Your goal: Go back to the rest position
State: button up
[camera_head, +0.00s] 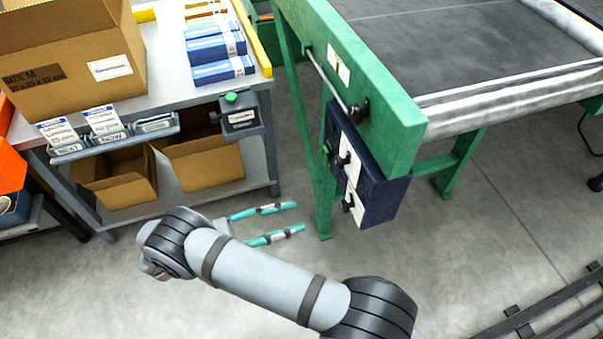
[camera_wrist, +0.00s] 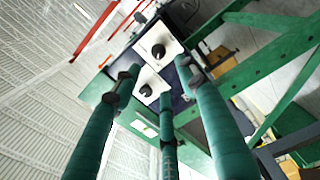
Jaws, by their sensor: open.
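My gripper (camera_head: 298,217) has teal fingers with dark bands and is open and empty. In the head view it points right, over the floor between the shelf table and the green machine. The fingers also show in the wrist view (camera_wrist: 158,82), spread apart with nothing between them. Ahead of them is a dark blue control box (camera_head: 384,196) with white plates and black knobs, which also shows in the wrist view (camera_wrist: 178,100). In the head view the fingertips appear left of the box and apart from it.
The green-framed conveyor (camera_head: 400,120) stands at the right. A grey shelf table (camera_head: 165,95) at the left carries a cardboard box (camera_head: 75,60) and blue-and-white packs (camera_head: 217,48). Black rails (camera_head: 550,318) lie at the lower right. The floor around my arm is mostly clear.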

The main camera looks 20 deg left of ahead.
aim_at(341, 206)
jog(key=x, duration=1.2)
jog(key=shift+w, duration=0.1)
jog(key=shift+m, duration=0.3)
